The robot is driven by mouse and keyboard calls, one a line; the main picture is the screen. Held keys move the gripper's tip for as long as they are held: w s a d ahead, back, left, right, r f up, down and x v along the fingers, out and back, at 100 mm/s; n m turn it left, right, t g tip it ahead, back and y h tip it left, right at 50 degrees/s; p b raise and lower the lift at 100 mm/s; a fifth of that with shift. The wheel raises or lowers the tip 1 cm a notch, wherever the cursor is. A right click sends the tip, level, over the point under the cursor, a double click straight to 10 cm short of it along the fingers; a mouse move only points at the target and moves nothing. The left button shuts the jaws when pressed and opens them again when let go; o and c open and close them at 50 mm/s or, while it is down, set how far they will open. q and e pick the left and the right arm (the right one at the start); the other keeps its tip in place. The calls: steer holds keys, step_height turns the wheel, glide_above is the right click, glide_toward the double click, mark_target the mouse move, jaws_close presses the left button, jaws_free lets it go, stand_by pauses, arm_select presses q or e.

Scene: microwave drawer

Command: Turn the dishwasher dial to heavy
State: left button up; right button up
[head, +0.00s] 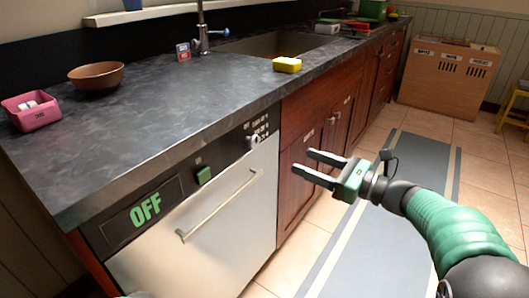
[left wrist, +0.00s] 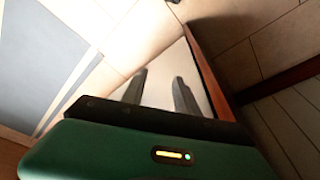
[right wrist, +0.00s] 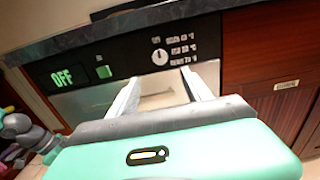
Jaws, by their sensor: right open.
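The dishwasher (head: 200,225) has a pale front, a bar handle and a black control panel under the counter. Its dial (head: 253,141) is a small light round knob at the panel's right end, with small labels around it too small to read. The dial also shows in the right wrist view (right wrist: 160,57), just beyond the fingertips. A green display reads OFF (head: 146,209). My right gripper (head: 303,161) is open and empty, out in front of the panel and to the right of the dial, apart from it. My left gripper (left wrist: 159,75) is open and empty, pointing toward a pale surface.
A green square button (head: 204,175) sits between the display and the dial. The handle (head: 222,205) sticks out below the panel. On the counter (head: 165,110) are a brown bowl (head: 96,75), a pink container (head: 31,110) and a yellow sponge (head: 287,65).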

mark_target(256, 143)
steer(key=b+x, duration=0.1)
steer(key=x, duration=0.6)
steer(key=b+x, duration=0.2)
steer(key=x, duration=0.6)
steer(key=shift+f+b, duration=0.25)
steer(key=shift+b, duration=0.05)
steer(key=shift+a+r, duration=0.1)
steer(key=shift+a, duration=0.1)
steer(key=shift+d, duration=0.2)
steer(key=c, duration=0.4)
jaws_close()
